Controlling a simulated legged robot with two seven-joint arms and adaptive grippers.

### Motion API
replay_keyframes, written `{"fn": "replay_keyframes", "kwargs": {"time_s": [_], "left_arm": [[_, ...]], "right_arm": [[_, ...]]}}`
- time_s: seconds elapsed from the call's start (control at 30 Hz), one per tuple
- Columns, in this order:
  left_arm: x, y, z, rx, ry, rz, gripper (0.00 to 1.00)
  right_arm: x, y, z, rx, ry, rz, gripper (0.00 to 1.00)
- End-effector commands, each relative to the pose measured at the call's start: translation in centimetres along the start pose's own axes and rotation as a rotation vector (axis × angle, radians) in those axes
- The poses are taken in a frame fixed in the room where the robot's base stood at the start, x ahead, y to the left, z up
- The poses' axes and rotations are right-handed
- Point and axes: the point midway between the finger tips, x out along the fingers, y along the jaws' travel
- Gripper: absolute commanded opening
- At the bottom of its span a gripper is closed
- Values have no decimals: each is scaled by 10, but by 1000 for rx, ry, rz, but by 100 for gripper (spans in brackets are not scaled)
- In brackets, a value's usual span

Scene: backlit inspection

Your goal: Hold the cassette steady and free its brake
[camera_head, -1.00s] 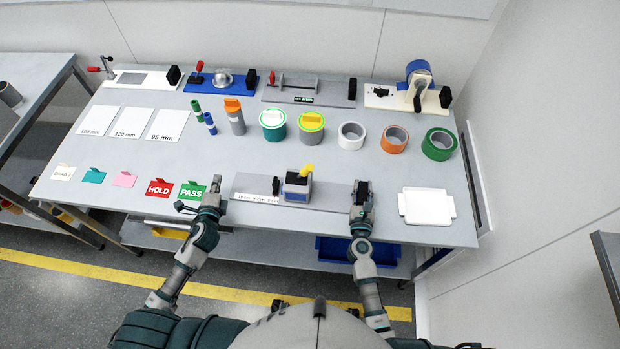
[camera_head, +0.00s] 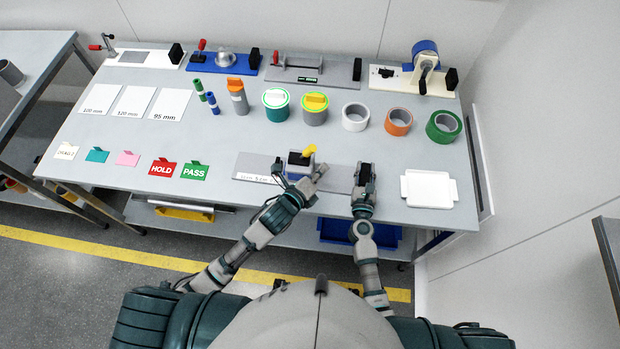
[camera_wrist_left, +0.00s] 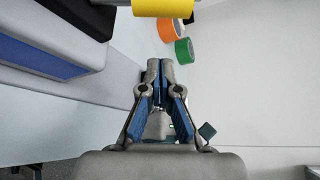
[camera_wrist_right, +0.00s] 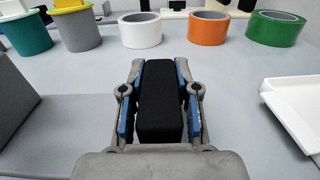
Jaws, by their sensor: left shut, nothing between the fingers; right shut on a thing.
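The cassette is a grey and blue block (camera_head: 299,159) with a yellow lever (camera_head: 309,150) on top. It sits on a grey base plate (camera_head: 256,163) at the front of the table. My left gripper (camera_head: 321,169) is shut and empty, just right of the block. In the left wrist view the yellow lever (camera_wrist_left: 163,7) shows beyond the closed fingertips (camera_wrist_left: 158,65), apart from them. My right gripper (camera_head: 366,168) is shut on the black upright grip at the plate's right end. This black grip (camera_wrist_right: 160,100) stands between its fingers in the right wrist view.
A white tray (camera_head: 429,188) lies right of my right gripper. Tape rolls, including an orange one (camera_head: 398,122), and canisters stand behind the plate. HOLD (camera_head: 163,168) and PASS (camera_head: 195,171) cards lie to the left. Fixtures line the back edge.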

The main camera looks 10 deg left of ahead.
Motion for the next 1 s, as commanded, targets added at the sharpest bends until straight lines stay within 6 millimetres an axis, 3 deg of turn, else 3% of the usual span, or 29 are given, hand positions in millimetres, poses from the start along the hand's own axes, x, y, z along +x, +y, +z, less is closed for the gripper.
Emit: {"fn": "replay_keyframes", "kwargs": {"time_s": [0.1, 0.23, 0.4, 1.0], "left_arm": [[21, 0, 3, -1, -2, 1, 0], [10, 1, 24, 1, -3, 0, 0], [6, 1, 36, 0, -2, 0, 0], [4, 1, 40, -23, -2, -12, 0]], "right_arm": [[-1, -1, -4, -1, 7, -1, 0], [-1, -1, -4, -2, 7, -2, 0], [-1, -1, -4, -2, 7, -2, 0], [-2, 0, -4, -1, 7, 0, 0]]}}
